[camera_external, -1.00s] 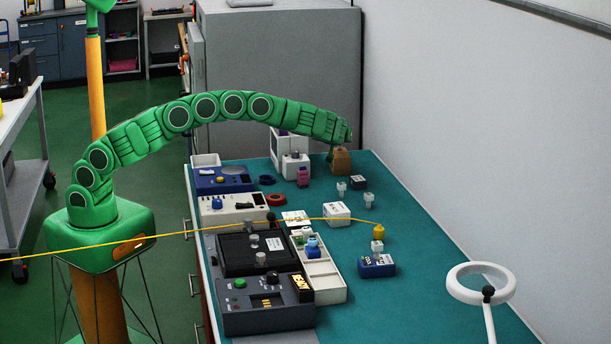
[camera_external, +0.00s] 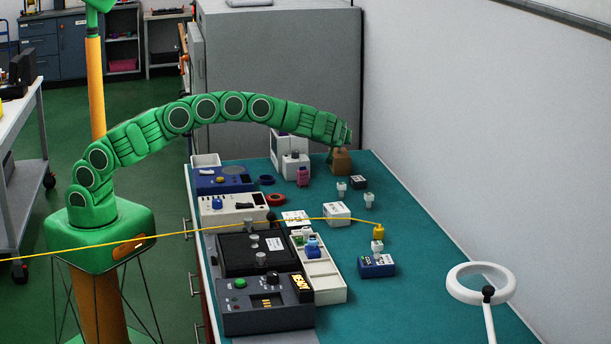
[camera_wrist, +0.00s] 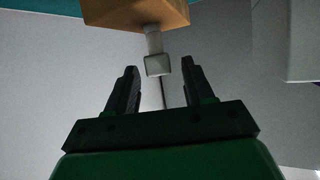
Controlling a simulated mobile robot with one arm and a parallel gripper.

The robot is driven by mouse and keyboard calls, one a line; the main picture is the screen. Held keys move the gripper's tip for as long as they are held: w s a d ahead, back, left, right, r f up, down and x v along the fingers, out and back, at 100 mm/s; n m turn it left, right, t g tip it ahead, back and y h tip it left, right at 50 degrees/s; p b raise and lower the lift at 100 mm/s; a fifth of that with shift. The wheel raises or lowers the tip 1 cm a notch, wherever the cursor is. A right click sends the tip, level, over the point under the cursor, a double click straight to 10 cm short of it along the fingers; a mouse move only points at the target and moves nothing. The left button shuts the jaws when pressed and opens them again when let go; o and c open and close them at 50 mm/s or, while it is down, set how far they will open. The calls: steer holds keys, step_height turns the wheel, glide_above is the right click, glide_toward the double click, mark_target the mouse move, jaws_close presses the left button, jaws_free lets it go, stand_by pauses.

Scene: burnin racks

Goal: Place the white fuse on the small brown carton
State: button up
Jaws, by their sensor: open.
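The small brown carton (camera_external: 342,163) stands toward the far end of the teal bench. In the wrist view the carton (camera_wrist: 120,12) fills the top edge. A white fuse (camera_wrist: 157,64), with a pale block end and a narrower neck, reaches from the carton's face toward my gripper (camera_wrist: 158,72); the two appear to touch. My gripper is open, with one dark finger on each side of the fuse's end and gaps on both sides. In the external view my gripper (camera_external: 335,152) is just above the carton, and the fuse is hard to make out there.
Small white pieces (camera_external: 369,200) and a black box (camera_external: 358,182) stand in front of the carton. A white device (camera_external: 296,165) and a pink item (camera_external: 303,176) are to its left. A yellow cable (camera_external: 270,221) crosses the bench. The bench's right side is mostly clear.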

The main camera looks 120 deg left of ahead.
steer(key=v, duration=1.2)
